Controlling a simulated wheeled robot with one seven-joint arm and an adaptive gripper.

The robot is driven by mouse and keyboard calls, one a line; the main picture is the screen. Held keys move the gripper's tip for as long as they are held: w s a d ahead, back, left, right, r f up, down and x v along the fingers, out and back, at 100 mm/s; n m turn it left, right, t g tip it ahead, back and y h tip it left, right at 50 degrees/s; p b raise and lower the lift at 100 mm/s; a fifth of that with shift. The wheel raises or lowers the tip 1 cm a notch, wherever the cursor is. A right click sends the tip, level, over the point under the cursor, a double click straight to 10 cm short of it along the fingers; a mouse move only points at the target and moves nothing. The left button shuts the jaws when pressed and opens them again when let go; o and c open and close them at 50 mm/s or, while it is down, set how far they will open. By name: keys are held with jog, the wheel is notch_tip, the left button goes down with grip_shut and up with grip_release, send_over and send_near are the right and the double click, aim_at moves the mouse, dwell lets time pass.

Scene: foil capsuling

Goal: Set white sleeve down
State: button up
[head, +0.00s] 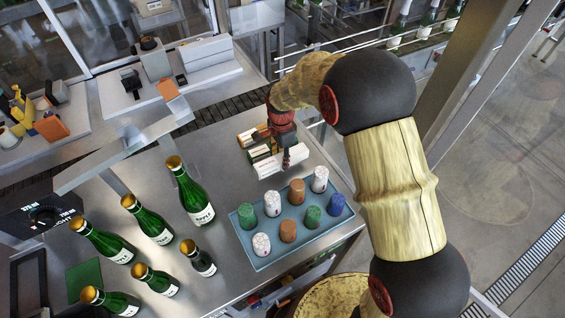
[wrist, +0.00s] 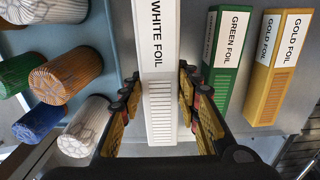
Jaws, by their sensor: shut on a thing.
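The white sleeve, a long white box labelled "WHITE FOIL" (wrist: 160,50), is between the fingers of my gripper (wrist: 160,98). In the head view, my gripper (head: 286,157) points down at the white sleeve (head: 267,168), shut across it. The sleeve looks larger and nearer the wrist camera than the boxes beside it; how far it is from the table is unclear. A green box labelled "GREEN FOIL" (wrist: 225,60) and a gold box labelled "GOLD FOIL" (wrist: 276,70) lie to its right in the wrist view, roughly parallel.
A blue tray (head: 240,237) with several coloured capsules stands in front of the sleeves. Several green bottles (head: 195,198) occupy the table's left side. The steel table (head: 215,152) is bare left of the sleeves. A metal bracket (head: 118,155) stands behind the bottles.

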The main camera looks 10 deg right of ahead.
jog(key=shift+w+d+f, duration=0.2)
jog(key=shift+w+f, duration=0.05)
jog(key=shift+f, duration=0.1)
jog(key=shift+w+d+f, duration=0.1)
jog(key=shift+w+f, duration=0.1)
jog(key=shift+f, duration=1.6)
jog(key=shift+f, duration=0.2)
jog(key=o, duration=1.3)
